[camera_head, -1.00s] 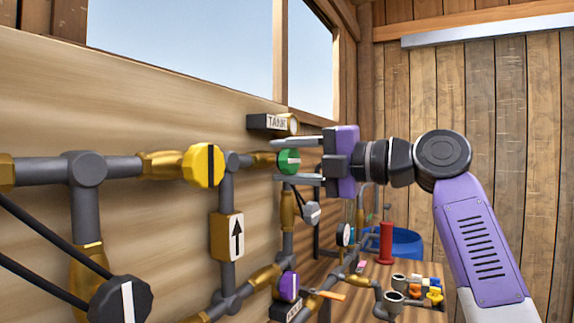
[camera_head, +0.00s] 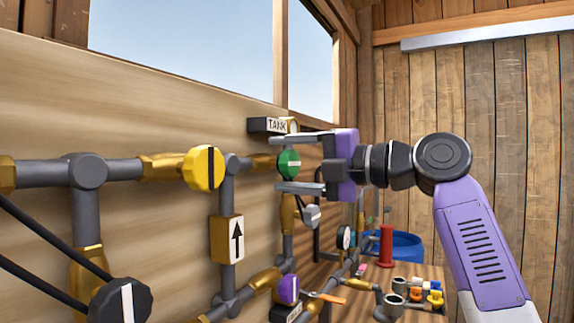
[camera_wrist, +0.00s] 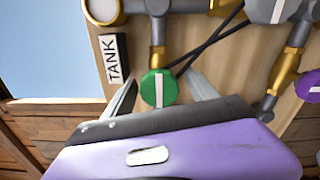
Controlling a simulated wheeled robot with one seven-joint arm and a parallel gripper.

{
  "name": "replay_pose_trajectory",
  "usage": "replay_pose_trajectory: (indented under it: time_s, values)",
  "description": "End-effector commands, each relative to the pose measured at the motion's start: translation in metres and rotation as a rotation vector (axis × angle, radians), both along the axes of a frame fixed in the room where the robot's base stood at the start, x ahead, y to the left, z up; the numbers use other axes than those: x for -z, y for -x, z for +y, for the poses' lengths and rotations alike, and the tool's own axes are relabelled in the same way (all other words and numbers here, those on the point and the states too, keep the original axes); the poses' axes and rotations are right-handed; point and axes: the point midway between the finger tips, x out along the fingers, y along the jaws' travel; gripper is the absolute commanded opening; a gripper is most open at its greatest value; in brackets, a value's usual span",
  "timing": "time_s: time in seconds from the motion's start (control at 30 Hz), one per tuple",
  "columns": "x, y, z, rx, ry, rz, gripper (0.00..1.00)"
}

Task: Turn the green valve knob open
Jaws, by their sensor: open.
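The green valve knob (camera_head: 289,164) is round with a white stripe, on the wall piping below the TANK sign (camera_head: 268,125). In the head view its stripe lies about level. My gripper (camera_head: 282,163) is open, one finger above the knob and one below, with the knob in the gap. In the wrist view the green knob (camera_wrist: 158,89) lies between the two fingers (camera_wrist: 162,90), with a visible gap on each side. Its stripe runs up and down there. I see no finger touching it.
A yellow knob (camera_head: 203,167), a black knob (camera_head: 120,300), a grey knob (camera_head: 312,215) and a purple knob (camera_head: 288,289) sit on nearby pipes. A red cylinder (camera_head: 386,246) and a blue tub (camera_head: 408,246) stand at the back.

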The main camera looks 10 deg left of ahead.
Motion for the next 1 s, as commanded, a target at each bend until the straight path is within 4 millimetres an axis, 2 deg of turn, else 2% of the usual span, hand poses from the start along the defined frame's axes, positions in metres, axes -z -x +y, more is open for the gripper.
replay_pose_trajectory:
  time_s: [0.17,0.4,0.6,1.0]
  values:
    - [0.000,0.003,-0.011,0.003,-0.001,-0.001,0.66]
    - [0.001,0.016,-0.047,0.003,-0.001,-0.002,0.66]
    - [0.001,0.025,-0.069,0.001,0.000,0.000,0.66]
    - [0.000,0.027,-0.074,0.000,0.000,0.000,0.66]
